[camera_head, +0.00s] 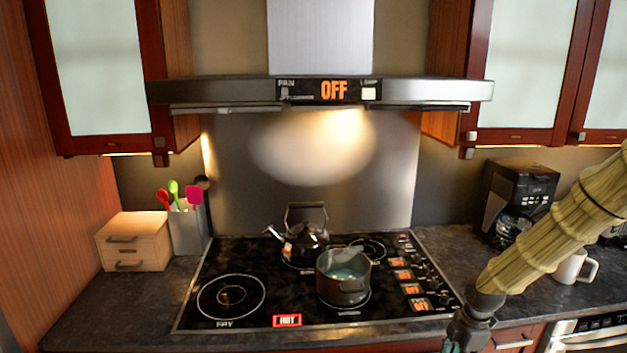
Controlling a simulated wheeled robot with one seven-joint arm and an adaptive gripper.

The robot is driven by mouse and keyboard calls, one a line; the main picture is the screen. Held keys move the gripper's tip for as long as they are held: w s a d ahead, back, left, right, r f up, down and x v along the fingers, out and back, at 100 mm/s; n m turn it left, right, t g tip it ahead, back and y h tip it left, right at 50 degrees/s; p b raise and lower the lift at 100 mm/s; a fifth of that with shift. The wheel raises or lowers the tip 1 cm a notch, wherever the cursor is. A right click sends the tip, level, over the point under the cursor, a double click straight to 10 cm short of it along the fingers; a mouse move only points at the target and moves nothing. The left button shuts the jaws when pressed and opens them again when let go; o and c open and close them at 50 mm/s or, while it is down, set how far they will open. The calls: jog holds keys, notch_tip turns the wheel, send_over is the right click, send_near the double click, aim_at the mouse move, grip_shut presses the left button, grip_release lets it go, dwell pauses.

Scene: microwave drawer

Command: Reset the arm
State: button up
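My arm (555,235) comes in from the right edge and slopes down to the left, in front of the right part of the counter. Its end, with my gripper (465,338), is at the bottom edge, just right of the stove's front corner. The fingertips are cut off or too small to make out, so I cannot see whether it is open or holds anything.
A black cooktop (215,322) carries a pot (342,290) at the front and a kettle (305,243) behind it. A range hood (220,92) hangs above. A white mug (572,268) and coffee maker (518,195) stand right, near my arm. A wooden box (133,242) stands left.

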jog(key=s+a+f+m+b, duration=0.2)
jog(key=s+a+f+m, duration=0.3)
jog(key=f, duration=0.4)
jog(key=s+a+f+m+b, duration=0.1)
jog(key=s+a+f+m, duration=0.2)
jog(key=s+a+f, duration=0.35)
jog(key=s+f+m+b, duration=0.1)
jog(key=s+f+m, duration=0.2)
jog(key=s, duration=0.4)
jog(key=s+a+f+m+b, duration=0.1)
jog(key=s+f+m, duration=0.3)
jog(key=s+f, duration=0.2)
jog(key=s+f+m+h+b, duration=0.1)
jog(key=s+f+m, duration=0.2)
jog(key=s, duration=0.7)
jog(key=shift+s+a+f+m+b, duration=0.25)
jog(key=shift+f+m+b, duration=0.15)
jog(key=shift+f, duration=0.35)
jog(key=shift+c, duration=0.4)
